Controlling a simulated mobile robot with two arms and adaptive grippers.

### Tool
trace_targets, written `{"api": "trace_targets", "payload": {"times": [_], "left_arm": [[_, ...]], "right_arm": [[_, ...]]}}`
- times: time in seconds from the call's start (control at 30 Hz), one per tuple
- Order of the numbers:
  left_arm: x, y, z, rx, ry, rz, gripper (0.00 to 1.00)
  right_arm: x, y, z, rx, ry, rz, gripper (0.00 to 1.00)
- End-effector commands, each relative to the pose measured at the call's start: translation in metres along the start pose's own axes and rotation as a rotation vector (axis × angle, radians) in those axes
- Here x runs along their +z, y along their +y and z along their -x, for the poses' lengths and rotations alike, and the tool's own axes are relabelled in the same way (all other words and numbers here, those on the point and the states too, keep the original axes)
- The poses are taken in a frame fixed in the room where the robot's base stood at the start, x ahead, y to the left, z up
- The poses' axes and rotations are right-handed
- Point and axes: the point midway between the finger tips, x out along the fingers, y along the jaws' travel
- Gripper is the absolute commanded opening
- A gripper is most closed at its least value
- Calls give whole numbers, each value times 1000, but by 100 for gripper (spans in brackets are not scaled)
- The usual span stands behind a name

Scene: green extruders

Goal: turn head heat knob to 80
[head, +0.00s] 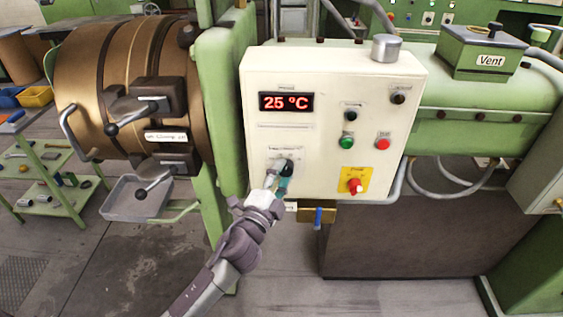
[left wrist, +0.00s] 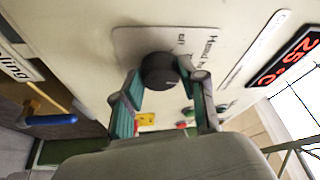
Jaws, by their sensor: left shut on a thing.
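The black head heat knob (head: 287,164) sits low on the front of the cream control box (head: 320,125). In the left wrist view the round dark knob (left wrist: 160,72) stands on a light label plate (left wrist: 190,45) whose text is only partly readable. My left gripper (head: 279,179) is at the knob. In the left wrist view its two fingers (left wrist: 163,86) close on the knob's sides from below. The red display (head: 286,103) reads 25 °C; part of it also shows in the left wrist view (left wrist: 293,60). My right gripper is not in view.
A green button (head: 348,142), a red button (head: 382,143) and a red switch on a yellow plate (head: 355,185) sit right of the knob. A blue-handled valve (head: 318,217) hangs below the box. A bronze drum (head: 120,95) stands left.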

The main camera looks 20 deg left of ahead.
Motion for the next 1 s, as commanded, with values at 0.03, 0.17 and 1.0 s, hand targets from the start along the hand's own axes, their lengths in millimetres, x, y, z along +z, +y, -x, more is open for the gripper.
{"api": "trace_targets", "payload": {"times": [0.03,0.17,1.0], "left_arm": [[-2,-6,-1,11,0,-27,7],[-1,-6,-1,33,0,-84,7],[0,-2,0,61,0,-152,60]], "right_arm": [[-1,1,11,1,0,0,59],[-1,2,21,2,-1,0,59],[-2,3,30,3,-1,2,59]]}}
